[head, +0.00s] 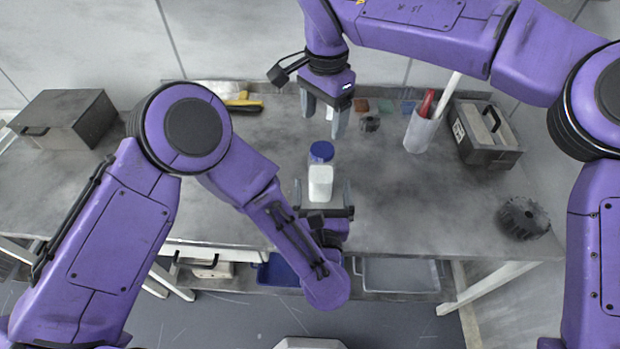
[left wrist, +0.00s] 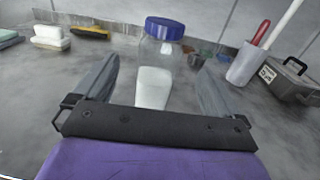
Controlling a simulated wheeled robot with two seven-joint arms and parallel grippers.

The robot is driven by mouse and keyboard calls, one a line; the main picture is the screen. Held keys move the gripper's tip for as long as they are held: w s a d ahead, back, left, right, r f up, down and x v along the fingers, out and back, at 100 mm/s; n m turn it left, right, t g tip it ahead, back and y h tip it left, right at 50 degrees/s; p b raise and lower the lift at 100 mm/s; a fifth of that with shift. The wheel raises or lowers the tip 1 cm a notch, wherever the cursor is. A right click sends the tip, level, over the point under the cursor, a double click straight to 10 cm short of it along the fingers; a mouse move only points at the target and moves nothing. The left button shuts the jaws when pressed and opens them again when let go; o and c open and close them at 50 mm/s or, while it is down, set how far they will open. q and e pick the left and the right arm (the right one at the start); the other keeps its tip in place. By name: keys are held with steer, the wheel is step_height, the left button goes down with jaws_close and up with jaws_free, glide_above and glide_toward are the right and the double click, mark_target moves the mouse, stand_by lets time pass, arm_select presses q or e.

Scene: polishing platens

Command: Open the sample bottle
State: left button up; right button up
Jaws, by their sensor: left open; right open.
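The sample bottle (left wrist: 155,88) is clear with white contents and a blue cap (left wrist: 165,28). It stands upright on the table. In the head view the blue cap (head: 321,152) shows just beyond the white body (head: 320,182). My left gripper (head: 323,187) is open, its fingers on either side of the bottle; in the left wrist view its fingers (left wrist: 158,82) show a gap on both sides. My right gripper (head: 327,118) is open and empty, pointing down beyond the bottle. A white item (head: 329,112) shows between its fingers, apparently behind them on the table.
A grey-black box (head: 66,118) stands at the left and a toolbox (head: 484,132) at the right. A white cup (head: 420,132) with a red-handled tool and a dark knobbed part (head: 523,217) are also right. A yellow brush (head: 243,102) lies at the back. The table's left middle is clear.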

mark_target(321, 173)
arm_select(q)
steer(key=w, duration=0.7)
steer(key=shift+w+a+f, duration=0.2)
steer(key=shift+w+a, duration=0.05)
steer(key=shift+w, duration=0.1)
arm_select(e)
steer(key=shift+w+f, duration=0.25)
steer(key=shift+w, duration=0.1)
arm_select(q)
steer(key=shift+w+r, duration=0.1)
steer(key=shift+w, duration=0.4)
arm_select(e)
steer(key=shift+s+r, duration=0.1)
steer(key=shift+s, duration=0.1)
arm_select(q)
steer(key=shift+w, duration=0.2)
arm_select(e)
steer(key=shift+w+d, duration=0.1)
steer(key=shift+w, duration=0.05)
